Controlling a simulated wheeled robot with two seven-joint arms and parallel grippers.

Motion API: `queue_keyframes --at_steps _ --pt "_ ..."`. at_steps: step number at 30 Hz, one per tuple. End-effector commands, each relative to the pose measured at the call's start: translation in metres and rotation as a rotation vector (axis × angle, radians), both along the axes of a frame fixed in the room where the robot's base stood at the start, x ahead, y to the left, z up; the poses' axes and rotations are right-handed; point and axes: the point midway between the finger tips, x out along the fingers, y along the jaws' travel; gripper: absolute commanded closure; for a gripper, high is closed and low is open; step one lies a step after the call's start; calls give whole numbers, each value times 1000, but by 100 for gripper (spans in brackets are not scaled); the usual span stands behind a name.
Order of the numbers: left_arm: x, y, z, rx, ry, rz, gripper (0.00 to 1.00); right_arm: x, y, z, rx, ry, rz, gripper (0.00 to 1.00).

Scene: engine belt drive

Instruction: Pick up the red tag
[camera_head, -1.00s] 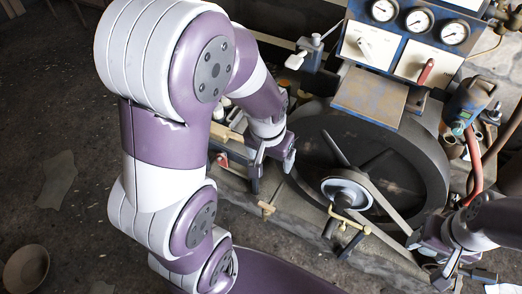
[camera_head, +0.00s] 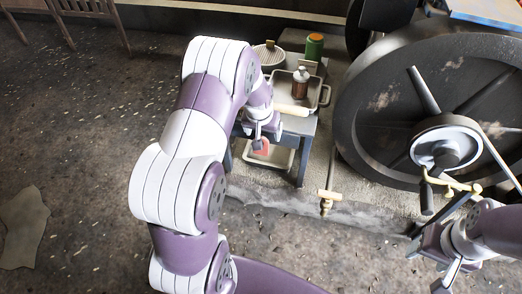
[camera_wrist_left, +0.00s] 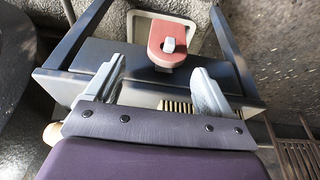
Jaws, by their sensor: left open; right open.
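The red tag (camera_head: 262,149) lies low beneath the small side table, over a pale tray (camera_head: 284,158). In the left wrist view the tag (camera_wrist_left: 160,53) is a red plate with a rounded end and a small grey block on it. My left gripper (camera_head: 263,137) is open and empty at the table's front, partly hiding the tag in the head view. In the left wrist view its two fingers (camera_wrist_left: 160,76) are apart, with the tag beyond the fingertips, between their lines. My right gripper (camera_head: 446,272) is open at the lower right, far from the tag.
A brush's bristles (camera_wrist_left: 177,106) show near the fingers. The big flywheel (camera_head: 375,130) stands to the right. The floor at left is open.

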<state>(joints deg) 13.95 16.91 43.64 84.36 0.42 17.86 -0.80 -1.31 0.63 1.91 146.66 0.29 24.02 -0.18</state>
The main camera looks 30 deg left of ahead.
Motion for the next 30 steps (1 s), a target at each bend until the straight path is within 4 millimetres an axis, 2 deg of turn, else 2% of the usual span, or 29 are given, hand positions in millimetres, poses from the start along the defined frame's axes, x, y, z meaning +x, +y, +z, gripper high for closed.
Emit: queue_keyframes --at_steps 6,8,15,20,21,30 --pt "-1 8 -41 -1 3 2 17 0 0 -31 0 0 0 41" --pt "3 8 -50 -1 2 1 17 0 0 -35 0 0 0 41" --pt "6 9 -50 0 1 0 17 0 0 -33 0 0 0 41" --pt "6 9 -50 0 1 0 69 0 0 -33 0 0 0 41" --pt "6 9 -50 0 1 0 72 0 0 -33 0 0 0 41" --pt "6 9 -49 0 1 0 72 0 0 -32 0 0 0 41"
